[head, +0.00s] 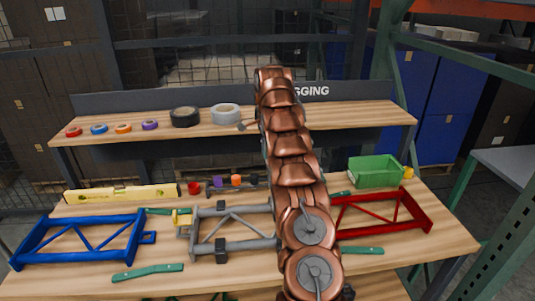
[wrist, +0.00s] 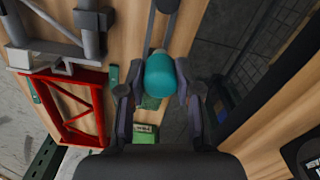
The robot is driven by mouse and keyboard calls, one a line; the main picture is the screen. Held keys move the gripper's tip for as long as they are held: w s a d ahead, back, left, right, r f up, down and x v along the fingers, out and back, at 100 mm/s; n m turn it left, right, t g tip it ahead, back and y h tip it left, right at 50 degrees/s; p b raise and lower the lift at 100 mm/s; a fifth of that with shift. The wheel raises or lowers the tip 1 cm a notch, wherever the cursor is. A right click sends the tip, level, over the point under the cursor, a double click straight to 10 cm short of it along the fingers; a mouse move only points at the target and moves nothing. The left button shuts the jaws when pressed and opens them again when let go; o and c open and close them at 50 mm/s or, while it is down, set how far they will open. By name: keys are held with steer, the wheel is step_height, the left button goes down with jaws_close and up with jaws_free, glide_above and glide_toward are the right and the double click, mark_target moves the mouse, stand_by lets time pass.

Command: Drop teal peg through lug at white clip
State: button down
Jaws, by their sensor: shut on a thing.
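My gripper (wrist: 160,76) is shut on the teal peg (wrist: 160,80) in the wrist view. The peg's rounded teal body shows between the two fingers, above the wooden bench. In the head view my copper arm hides the gripper and the peg. The grey frame (head: 235,245) lies mid-bench, left of my arm; part of it shows at upper left in the wrist view (wrist: 55,45). A pale block (wrist: 18,58) sits on it and may be the white clip. A dark block (wrist: 90,20) sits farther along. I cannot make out the lug's hole.
A blue frame (head: 85,240) lies at left, a red frame (head: 382,211) at right. A green bin (head: 376,171) and a yellow level (head: 122,194) stand farther back. Green strips (head: 148,272) lie around the frames. A raised shelf (head: 345,111) with tape rolls (head: 185,116) runs behind.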

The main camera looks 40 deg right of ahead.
steer(key=shift+r+p, duration=1.7)
steer(key=shift+r, duration=0.45)
